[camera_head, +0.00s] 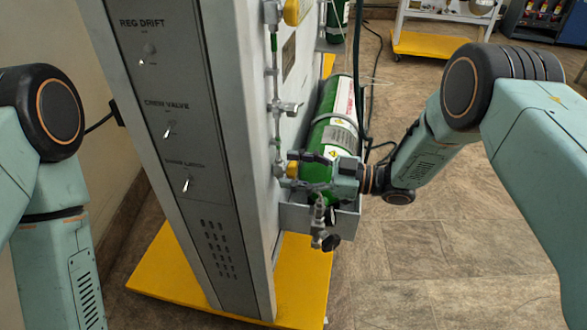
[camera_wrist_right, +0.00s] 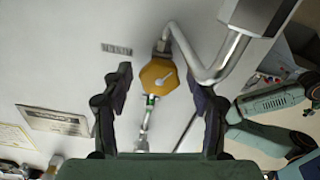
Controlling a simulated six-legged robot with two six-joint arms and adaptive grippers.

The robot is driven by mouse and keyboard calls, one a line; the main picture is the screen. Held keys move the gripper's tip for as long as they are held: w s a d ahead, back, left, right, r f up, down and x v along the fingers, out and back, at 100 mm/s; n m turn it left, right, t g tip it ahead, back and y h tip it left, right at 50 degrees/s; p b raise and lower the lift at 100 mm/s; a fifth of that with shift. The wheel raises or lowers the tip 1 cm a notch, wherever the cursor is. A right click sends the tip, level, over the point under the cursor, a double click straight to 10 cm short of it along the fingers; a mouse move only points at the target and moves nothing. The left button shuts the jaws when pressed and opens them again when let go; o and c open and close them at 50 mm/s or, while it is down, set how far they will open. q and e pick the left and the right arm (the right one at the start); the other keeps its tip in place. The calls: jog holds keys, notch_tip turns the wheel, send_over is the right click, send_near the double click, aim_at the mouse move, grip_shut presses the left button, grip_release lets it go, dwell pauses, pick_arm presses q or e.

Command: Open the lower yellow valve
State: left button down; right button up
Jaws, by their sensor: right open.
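The lower yellow valve (camera_head: 292,170) is on the side of the grey panel, partly hidden by my right gripper (camera_head: 303,171) in the head view. My right gripper (camera_wrist_right: 160,82) is open, with one finger on each side of the knob. Gaps show between the fingers and the knob, and nothing is gripped. My left arm comes in at the left edge of the head view, but its gripper is out of view.
An upper yellow valve (camera_head: 296,11) is higher on the panel. A green gas cylinder (camera_head: 333,125) stands close beside my right gripper. A bent grey pipe (camera_wrist_right: 207,70) runs near the knob. A yellow base (camera_head: 165,270) extends under the cabinet. Floor on the right is clear.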

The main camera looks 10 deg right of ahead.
jog(key=v, duration=1.1)
jog(key=shift+d, duration=0.25)
jog(key=shift+s, duration=0.1)
jog(key=shift+r, duration=0.1)
